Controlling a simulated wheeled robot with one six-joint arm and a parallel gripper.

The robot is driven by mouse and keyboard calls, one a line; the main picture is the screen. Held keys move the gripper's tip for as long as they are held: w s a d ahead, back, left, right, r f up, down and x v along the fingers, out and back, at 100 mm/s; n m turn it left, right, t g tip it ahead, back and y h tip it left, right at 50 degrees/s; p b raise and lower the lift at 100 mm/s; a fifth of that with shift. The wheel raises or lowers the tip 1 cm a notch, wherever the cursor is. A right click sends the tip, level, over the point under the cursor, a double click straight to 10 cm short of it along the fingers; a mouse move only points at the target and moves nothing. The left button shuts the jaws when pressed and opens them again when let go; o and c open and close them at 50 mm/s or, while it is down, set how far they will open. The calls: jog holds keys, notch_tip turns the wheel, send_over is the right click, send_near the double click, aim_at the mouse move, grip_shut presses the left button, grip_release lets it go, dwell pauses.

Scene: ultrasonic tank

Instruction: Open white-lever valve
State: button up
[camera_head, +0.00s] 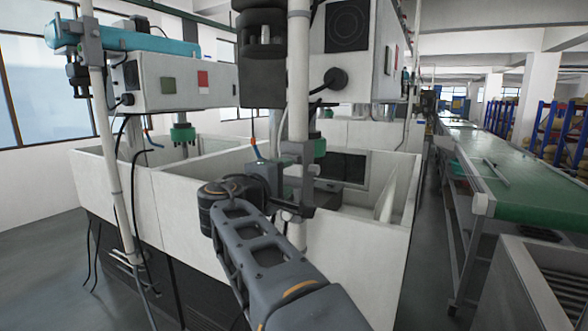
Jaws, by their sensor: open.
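My gripper (300,181) is open at the upright white pipe (299,85) in the middle of the head view. Its dark jaws are at the pipe, one higher and one lower, and I cannot tell whether they touch anything. My grey arm comes up from the bottom and bends toward the pipe. A small pale piece (290,216) shows just below the gripper. It may be the white lever, but the valve is mostly hidden by my gripper and I cannot tell the lever's angle.
White-walled tanks (345,232) stand behind and beside the pipe. A control box (352,50) hangs above it, and another control box (180,82) is at left. Thin cables hang near the left pipe (103,110). A green-topped bench (510,180) is at right, with an aisle between.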

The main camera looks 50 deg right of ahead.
aim_at(295, 170)
jog(key=shift+p+x, duration=0.4)
jog(key=shift+x, duration=2.15)
jog(key=shift+c, duration=0.4)
jog(key=c, duration=0.8)
jog(key=shift+c, duration=0.2)
